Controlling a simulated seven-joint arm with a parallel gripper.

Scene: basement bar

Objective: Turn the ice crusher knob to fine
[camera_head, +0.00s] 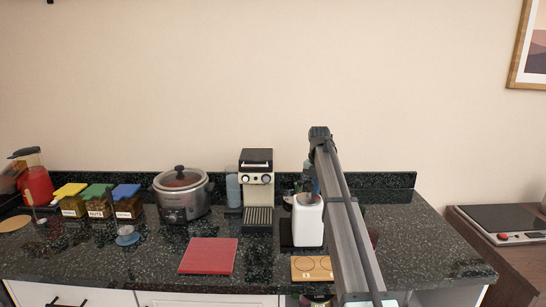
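A white upright appliance (308,222), which looks like the ice crusher, stands on the dark speckled counter just right of the espresso machine. Its knob and any fine marking cannot be made out at this size. My arm reaches in from the bottom right and bends at the top, hiding the space right of the appliance. The dark end of my arm with my gripper (309,187) appears to be at the top of the white appliance. I cannot tell whether it touches it, or whether the fingers are open or shut.
An espresso machine (257,187) stands close left of the appliance, and a slow cooker (182,196) farther left. A red board (208,256) and a wooden board (312,268) lie in front. Lidded jars (97,204) and a red blender (36,184) are at far left. The counter's right end is clear.

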